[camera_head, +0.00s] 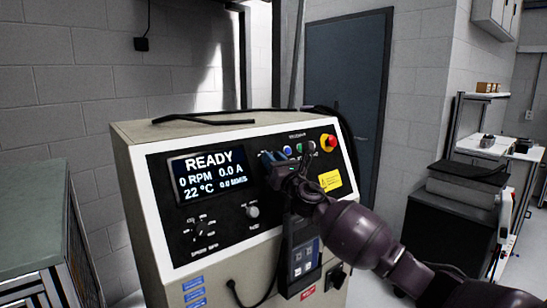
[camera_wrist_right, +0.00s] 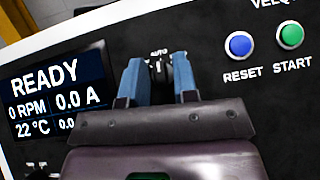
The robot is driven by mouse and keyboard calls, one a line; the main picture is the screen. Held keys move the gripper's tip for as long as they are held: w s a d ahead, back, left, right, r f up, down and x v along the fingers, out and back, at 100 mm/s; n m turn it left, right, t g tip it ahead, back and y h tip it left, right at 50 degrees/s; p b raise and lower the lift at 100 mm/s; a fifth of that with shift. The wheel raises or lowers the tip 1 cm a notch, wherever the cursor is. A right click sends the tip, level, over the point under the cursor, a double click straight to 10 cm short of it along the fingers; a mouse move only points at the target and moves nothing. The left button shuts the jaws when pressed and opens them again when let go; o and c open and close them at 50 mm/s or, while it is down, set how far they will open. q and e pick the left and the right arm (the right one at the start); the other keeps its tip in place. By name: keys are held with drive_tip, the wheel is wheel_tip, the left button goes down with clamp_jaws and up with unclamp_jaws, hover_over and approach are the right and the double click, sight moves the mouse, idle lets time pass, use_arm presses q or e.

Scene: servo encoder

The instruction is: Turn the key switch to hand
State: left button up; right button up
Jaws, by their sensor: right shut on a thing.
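The key switch (camera_wrist_right: 160,68) is a small dark part on the black panel, just below an "AUTO" label in the right wrist view. My right gripper (camera_wrist_right: 159,78) has its two blue fingers on either side of it and is shut on it. In the head view the right gripper (camera_head: 274,158) is at the panel's upper middle, left of the blue button, and its fingers and wrist hide the switch. The key's exact pointing direction and any "HAND" label cannot be made out. My left gripper is not in view.
Blue reset (camera_wrist_right: 239,45) and green start (camera_wrist_right: 290,36) buttons sit right of the switch. A red emergency stop (camera_head: 328,142) is further right. A display (camera_head: 208,176) reads READY, 0 RPM. A knob (camera_head: 252,211) and a hanging handheld unit (camera_head: 303,262) are lower down.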

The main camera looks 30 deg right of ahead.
drive_tip(key=m+h+p, duration=0.1)
drive_tip(key=m+h, duration=0.1)
drive_tip(key=shift+a+r+m+p, duration=0.1)
drive_tip(key=shift+r+m+p, duration=0.05)
drive_tip(key=shift+m+p, duration=0.2)
drive_tip(key=shift+m+h+p, duration=0.35)
drive_tip(key=shift+m+h, duration=0.3)
drive_tip(key=shift+h, duration=0.05)
drive_tip(key=m+g+h, duration=0.2)
drive_tip(key=m+h, duration=0.1)
drive_tip(key=m, duration=0.1)
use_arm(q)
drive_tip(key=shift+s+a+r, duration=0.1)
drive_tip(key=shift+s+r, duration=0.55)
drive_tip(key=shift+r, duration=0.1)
use_arm(e)
drive_tip(key=shift+a+m+g+h, duration=0.1)
drive_tip(key=shift+m+g+h, duration=1.2)
drive_tip(key=shift+m, duration=1.2)
drive_tip(key=o, duration=0.7)
drive_tip(key=shift+c, duration=0.2)
